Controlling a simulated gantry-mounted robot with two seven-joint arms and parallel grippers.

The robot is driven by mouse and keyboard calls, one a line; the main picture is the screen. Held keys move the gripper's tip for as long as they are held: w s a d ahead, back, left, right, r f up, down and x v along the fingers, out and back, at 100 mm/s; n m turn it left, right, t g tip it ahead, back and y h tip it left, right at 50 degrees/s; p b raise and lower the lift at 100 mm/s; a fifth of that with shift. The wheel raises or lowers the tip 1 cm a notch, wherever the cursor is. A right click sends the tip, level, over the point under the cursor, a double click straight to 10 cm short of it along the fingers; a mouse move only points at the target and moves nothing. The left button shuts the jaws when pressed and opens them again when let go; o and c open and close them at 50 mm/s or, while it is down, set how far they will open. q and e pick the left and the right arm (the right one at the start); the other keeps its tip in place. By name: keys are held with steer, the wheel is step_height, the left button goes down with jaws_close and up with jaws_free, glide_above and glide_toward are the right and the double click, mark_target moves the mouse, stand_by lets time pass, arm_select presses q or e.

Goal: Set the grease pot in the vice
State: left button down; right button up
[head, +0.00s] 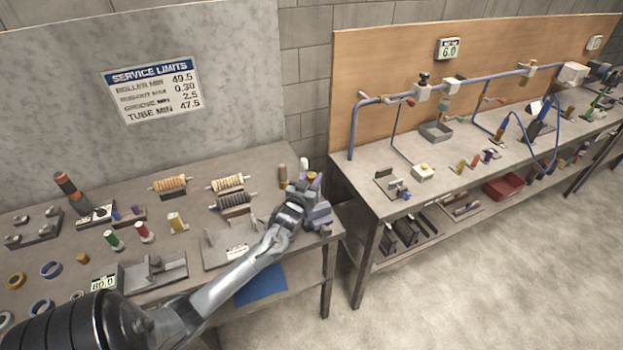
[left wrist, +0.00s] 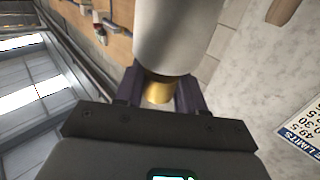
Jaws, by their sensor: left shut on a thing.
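The grease pot appears as a large white body (left wrist: 178,35) with a gold end (left wrist: 158,91) in the left wrist view. My left gripper (left wrist: 159,92) is shut on that gold end, its two dark purple fingers on either side. In the head view, my left gripper (head: 303,190) is at the right end of the near bench, by the vice (head: 320,215), a purple-grey block at the bench corner. The gripper covers part of the vice and most of the pot, so I cannot tell whether they touch. My right gripper is not in view.
The near bench (head: 222,170) holds spring-like rollers (head: 231,183), a brown cylinder (head: 283,175), spools and rings left of the gripper. A gap separates it from a second bench (head: 375,190) with blue piping. A limits sign (head: 153,90) is on the grey wall.

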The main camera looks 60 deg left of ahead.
arm_select(q)
steer(key=shift+f, duration=0.45)
stand_by(0.3)
steer(key=shift+f+b, duration=0.5)
steer(key=shift+b, duration=0.05)
steer(key=c, duration=0.6)
jaws_free()
